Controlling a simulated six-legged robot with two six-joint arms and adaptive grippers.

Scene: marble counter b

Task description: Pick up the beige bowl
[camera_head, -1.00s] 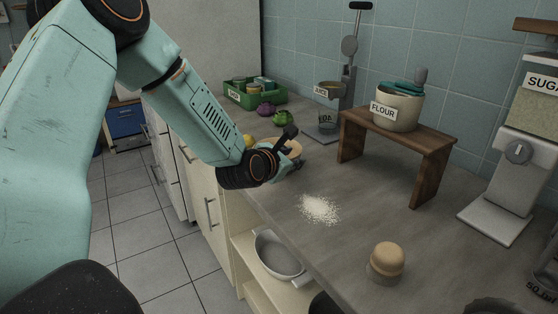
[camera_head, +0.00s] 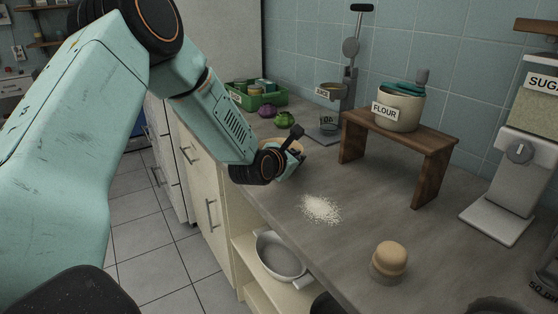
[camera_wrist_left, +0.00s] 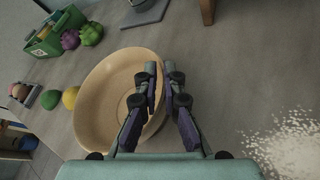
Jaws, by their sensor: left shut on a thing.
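The beige bowl (camera_wrist_left: 100,100) is wide and shallow in the left wrist view, with its right rim between my left gripper's fingers (camera_wrist_left: 158,70). My left gripper is shut on that rim. In the head view, the bowl (camera_head: 298,142) is mostly hidden behind my left gripper (camera_head: 294,148), over the counter's front-left part. The bowl looks tilted, and I cannot tell whether its base touches the counter. My right gripper is not in view.
White powder (camera_head: 321,209) lies on the counter to the right. A yellow fruit (camera_wrist_left: 70,97) is beside the bowl. A green crate (camera_head: 256,96) and green vegetable (camera_head: 284,119) are behind. A wooden stand (camera_head: 428,142) bears the flour pot (camera_head: 399,108). The counter's front edge is close.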

